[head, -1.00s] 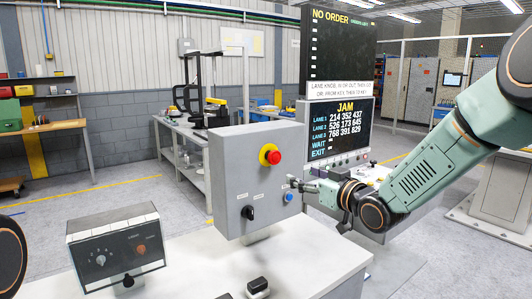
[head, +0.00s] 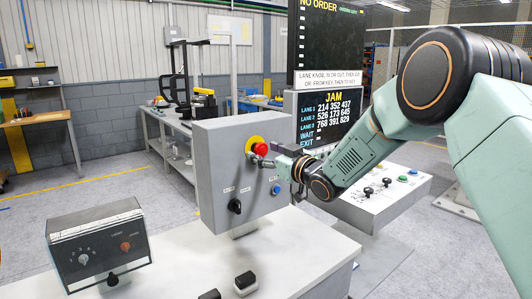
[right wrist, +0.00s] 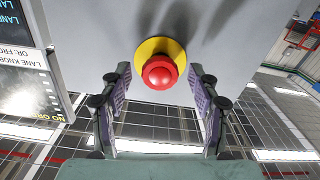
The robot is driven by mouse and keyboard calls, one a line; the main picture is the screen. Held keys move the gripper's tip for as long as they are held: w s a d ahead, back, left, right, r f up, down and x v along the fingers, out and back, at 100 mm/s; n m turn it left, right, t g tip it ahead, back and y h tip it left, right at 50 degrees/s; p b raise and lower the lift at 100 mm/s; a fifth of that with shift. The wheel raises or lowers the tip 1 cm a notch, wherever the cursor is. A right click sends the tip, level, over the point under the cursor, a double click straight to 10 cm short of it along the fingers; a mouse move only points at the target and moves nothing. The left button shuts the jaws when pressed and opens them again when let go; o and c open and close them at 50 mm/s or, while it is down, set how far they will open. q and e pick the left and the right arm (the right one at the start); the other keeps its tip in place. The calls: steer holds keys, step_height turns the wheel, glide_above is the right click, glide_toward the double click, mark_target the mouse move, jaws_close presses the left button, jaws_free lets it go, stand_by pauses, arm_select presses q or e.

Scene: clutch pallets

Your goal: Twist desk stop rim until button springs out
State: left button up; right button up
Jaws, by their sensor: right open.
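The red stop button (head: 260,148) sits on a yellow disc (head: 252,142) on the front of a grey box (head: 215,175) above the white desk. It also shows in the right wrist view, the red button (right wrist: 160,72) in front of its yellow disc (right wrist: 160,50). My right gripper (head: 258,160) is at the button in the head view, partly overlapping its lower edge. In the right wrist view the right gripper (right wrist: 160,85) is open, its fingers apart on both sides of the button with visible gaps. My left gripper is not in view.
A black knob (head: 235,206) and a blue button (head: 276,189) are on the same box. A small control box (head: 98,245) stands on the desk (head: 185,265) at left. The display (head: 329,117) reads JAM. A panel with knobs (head: 385,195) is at right.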

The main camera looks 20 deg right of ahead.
steer(key=shift+s+a+r, duration=0.1)
steer(key=shift+s+r, duration=0.2)
steer(key=shift+s, duration=0.05)
steer(key=shift+w+f, duration=0.25)
steer(key=shift+w, duration=0.1)
steer(key=c, duration=0.4)
steer(key=shift+r, duration=0.1)
steer(key=c, duration=0.5)
steer(key=shift+c, duration=1.4)
